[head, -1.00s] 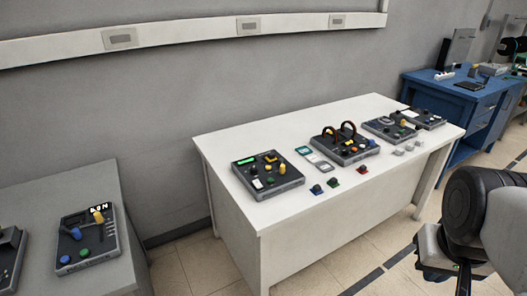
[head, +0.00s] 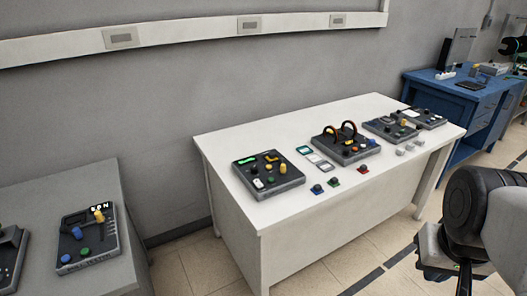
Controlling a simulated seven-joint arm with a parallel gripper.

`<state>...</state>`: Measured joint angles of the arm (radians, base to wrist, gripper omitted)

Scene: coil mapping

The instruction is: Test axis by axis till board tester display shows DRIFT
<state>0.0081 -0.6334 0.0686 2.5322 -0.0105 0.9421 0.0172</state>
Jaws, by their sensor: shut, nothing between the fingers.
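A dark tester box with a lit green display (head: 248,160) sits at the left end of the white table (head: 228,148). It carries yellow, black and white controls; its display text is too small to read. A second dark box with two upright coil rings (head: 340,131) sits mid-table. I cannot tell which is the board tester. My gripper (head: 436,262) is at lower right, shut and empty, well away from the boxes.
More dark boxes (head: 390,130) stand at the white table's right end. Small coloured knobs (head: 333,182) and grey blocks (head: 410,147) lie near its front edge. A blue desk (head: 470,105) is behind at right. The floor between the white table and my arm is clear.

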